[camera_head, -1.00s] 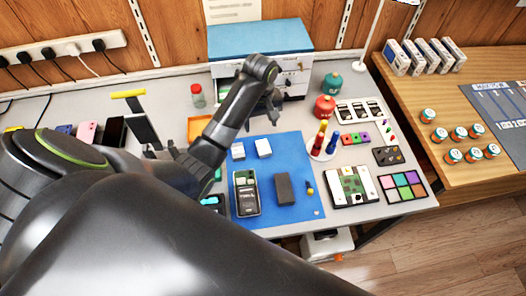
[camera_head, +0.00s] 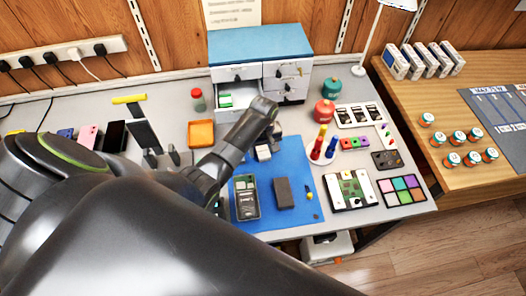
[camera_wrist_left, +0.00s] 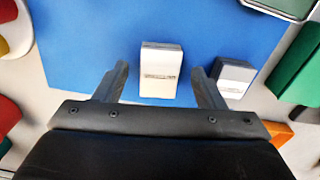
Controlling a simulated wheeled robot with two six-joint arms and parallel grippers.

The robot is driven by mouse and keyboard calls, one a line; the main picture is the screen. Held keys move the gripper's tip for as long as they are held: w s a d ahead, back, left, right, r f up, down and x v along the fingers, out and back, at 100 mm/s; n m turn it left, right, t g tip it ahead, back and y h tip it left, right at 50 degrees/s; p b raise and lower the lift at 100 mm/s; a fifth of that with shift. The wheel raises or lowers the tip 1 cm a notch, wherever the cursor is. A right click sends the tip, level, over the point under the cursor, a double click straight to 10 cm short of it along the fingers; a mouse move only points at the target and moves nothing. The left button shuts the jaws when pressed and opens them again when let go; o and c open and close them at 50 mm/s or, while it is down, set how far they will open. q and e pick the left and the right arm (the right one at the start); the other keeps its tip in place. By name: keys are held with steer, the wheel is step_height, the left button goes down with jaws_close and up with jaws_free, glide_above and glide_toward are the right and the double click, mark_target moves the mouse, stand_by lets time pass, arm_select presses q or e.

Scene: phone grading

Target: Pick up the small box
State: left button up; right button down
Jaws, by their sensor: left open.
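A small white box (camera_wrist_left: 160,75) with a printed line on its side stands on the blue mat (camera_wrist_left: 85,35) in the left wrist view. My left gripper (camera_wrist_left: 160,69) is open, with one finger to each side of this box and gaps between. A second small box, white and dark grey (camera_wrist_left: 234,77), stands just outside the right finger. In the head view my left gripper (camera_head: 271,138) is low over the mat's upper part, next to a white box (camera_head: 263,153); my arm hides the mat to its left. My right gripper is not in view.
A screwdriver stand (camera_head: 323,150) is to the right, an orange tray (camera_head: 201,134) to the left. Behind stands a blue-topped drawer cabinet (camera_head: 260,41) with an open drawer (camera_head: 240,101).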

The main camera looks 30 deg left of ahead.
arm_select(q)
steer(key=shift+f, duration=0.25)
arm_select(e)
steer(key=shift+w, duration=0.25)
arm_select(q)
steer(key=shift+c, duration=0.3)
steer(key=c, duration=0.9)
steer(key=shift+c, duration=0.4)
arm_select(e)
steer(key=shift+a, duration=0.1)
arm_select(q)
steer(key=shift+r, duration=0.1)
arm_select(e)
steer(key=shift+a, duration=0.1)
